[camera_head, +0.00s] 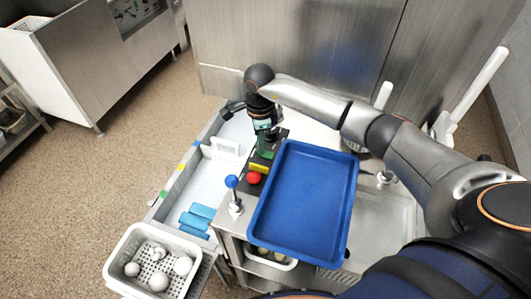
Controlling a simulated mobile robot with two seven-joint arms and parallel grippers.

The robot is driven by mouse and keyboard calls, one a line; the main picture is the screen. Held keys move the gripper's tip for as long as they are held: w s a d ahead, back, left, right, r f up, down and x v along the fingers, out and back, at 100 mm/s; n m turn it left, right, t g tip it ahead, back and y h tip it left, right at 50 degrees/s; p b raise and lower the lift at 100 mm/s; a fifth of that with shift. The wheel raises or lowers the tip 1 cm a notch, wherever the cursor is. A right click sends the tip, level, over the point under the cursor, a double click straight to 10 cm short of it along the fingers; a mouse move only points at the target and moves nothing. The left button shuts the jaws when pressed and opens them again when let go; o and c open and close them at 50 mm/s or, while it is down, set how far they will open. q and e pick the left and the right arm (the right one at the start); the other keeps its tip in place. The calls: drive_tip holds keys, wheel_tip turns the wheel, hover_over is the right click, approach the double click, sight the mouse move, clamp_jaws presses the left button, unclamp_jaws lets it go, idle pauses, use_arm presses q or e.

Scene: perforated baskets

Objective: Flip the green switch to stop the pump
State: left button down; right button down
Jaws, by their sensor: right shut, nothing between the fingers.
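The green switch (264,153) sits at the far end of a dark control strip, beside the blue tray. A yellow block-like control (259,168) and a round red button (253,178) follow it towards me on the strip. My right arm reaches in from the right, over the tray, and bends down at the wrist. My right gripper (265,136) points down at the green switch and is shut, with nothing held. Its tips partly cover the switch; I cannot tell whether they touch it. My left gripper is not in view.
A blue tray (304,205) lies right of the strip. A blue-knobbed lever (232,182) stands near its left edge. A white perforated basket (128,247) with several pale balls is at lower left. A sink-like trough (205,172) with blue pieces lies left. A metal wall stands behind.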

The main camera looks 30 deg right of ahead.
drive_tip(key=shift+f, duration=0.3)
drive_tip(key=shift+r+p, duration=2.25)
drive_tip(key=shift+r, duration=1.35)
drive_tip(key=shift+s+f, duration=0.1)
